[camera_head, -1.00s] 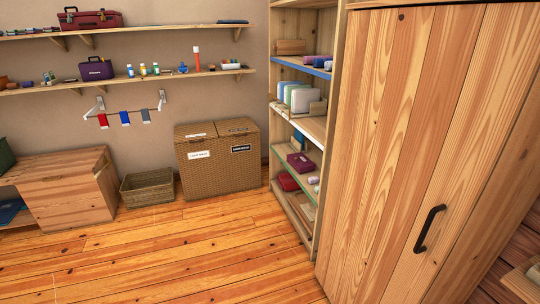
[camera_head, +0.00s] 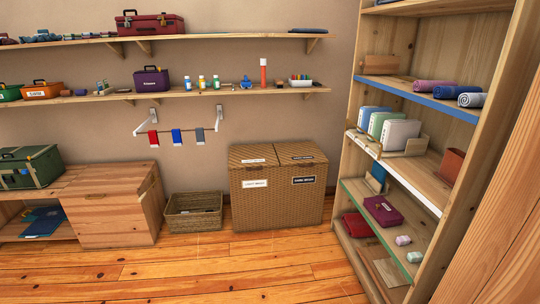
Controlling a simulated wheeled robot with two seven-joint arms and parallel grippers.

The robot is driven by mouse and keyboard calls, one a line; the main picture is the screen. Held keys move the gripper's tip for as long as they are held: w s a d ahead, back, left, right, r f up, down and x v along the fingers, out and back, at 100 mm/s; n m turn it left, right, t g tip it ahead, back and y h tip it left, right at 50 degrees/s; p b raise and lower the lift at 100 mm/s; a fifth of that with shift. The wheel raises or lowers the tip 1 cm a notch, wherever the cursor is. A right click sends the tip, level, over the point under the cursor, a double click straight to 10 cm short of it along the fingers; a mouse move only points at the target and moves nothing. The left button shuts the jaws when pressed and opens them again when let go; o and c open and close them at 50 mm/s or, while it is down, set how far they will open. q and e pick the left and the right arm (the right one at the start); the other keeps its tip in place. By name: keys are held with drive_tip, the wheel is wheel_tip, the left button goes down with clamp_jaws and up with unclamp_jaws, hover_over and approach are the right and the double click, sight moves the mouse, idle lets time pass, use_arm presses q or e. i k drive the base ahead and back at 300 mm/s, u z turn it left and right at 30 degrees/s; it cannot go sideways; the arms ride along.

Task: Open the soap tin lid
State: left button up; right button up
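I cannot pick out the soap tin for sure at this distance. A dark red-purple box (camera_head: 383,210) lies on the green-edged lower shelf of the pine bookcase (camera_head: 347,190) at the right. Two small pale items, one pinkish (camera_head: 403,240) and one mint (camera_head: 414,257), lie nearer on that shelf; I cannot tell what they are. Several small things on the wall shelves are also too small to name. Neither of my grippers is in view.
A wicker hamper (camera_head: 277,205) and a basket (camera_head: 194,226) stand against the wall. A wall shelf (camera_head: 150,93) holds a purple case (camera_head: 151,80). The plank floor (camera_head: 240,270) in front is clear.

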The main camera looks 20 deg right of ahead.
sight(382, 208)
drive_tip(key=z, duration=0.05)
drive_tip(key=i, duration=2.2)
drive_tip(key=z, duration=0.8)
drive_tip(key=i, duration=1.1)
drive_tip(key=z, duration=1.85)
drive_tip(key=i, duration=0.9)
drive_tip(key=z, duration=0.7)
